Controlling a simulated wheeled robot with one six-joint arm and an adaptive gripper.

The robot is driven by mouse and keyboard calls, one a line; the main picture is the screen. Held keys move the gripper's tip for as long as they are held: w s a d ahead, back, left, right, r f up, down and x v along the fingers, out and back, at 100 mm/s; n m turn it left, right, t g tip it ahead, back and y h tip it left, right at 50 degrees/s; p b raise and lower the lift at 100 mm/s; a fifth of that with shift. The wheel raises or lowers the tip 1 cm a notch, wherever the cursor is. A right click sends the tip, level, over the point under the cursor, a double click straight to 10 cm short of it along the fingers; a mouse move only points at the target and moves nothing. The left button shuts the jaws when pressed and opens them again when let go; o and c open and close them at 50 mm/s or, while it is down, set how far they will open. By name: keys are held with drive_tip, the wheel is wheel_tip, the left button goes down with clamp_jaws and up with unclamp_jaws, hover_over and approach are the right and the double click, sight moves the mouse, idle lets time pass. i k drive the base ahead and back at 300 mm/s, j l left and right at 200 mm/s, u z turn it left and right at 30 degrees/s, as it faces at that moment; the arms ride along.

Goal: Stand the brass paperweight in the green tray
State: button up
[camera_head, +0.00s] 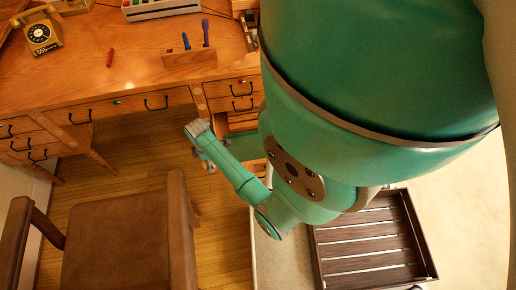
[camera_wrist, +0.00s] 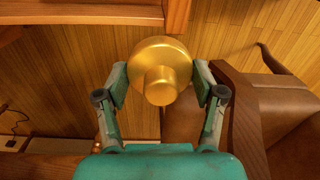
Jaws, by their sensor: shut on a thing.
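The brass paperweight (camera_wrist: 160,53) is a round golden body with a narrower knob facing the wrist camera. My gripper (camera_wrist: 160,84) is shut on it, with one teal finger pressed to its left side and one to its right. It is held in the air above the wood floor, beside the brown chair. In the head view my gripper (camera_head: 203,160) is mostly hidden by my own arm, in front of the desk's right drawers. I cannot make out the paperweight there. I see no green tray in either view.
The wooden desk (camera_head: 60,82) carries a gold telephone (camera_head: 41,33), a red marker (camera_head: 110,58) and a pen holder (camera_head: 190,58). A brown chair (camera_head: 118,235) stands at lower left. A dark slatted tray (camera_head: 365,262) lies at lower right. My arm blocks much of the right side.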

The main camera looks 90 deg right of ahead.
sight(244, 150)
drive_tip(key=k+l+u, duration=0.3)
drive_tip(key=k, duration=0.3)
drive_tip(key=k+l+u, duration=0.15)
drive_tip(key=l, duration=0.25)
drive_tip(key=k+l+u, duration=0.1)
drive_tip(key=l, duration=0.3)
drive_tip(key=k+l+u, duration=0.15)
drive_tip(key=l, duration=0.2)
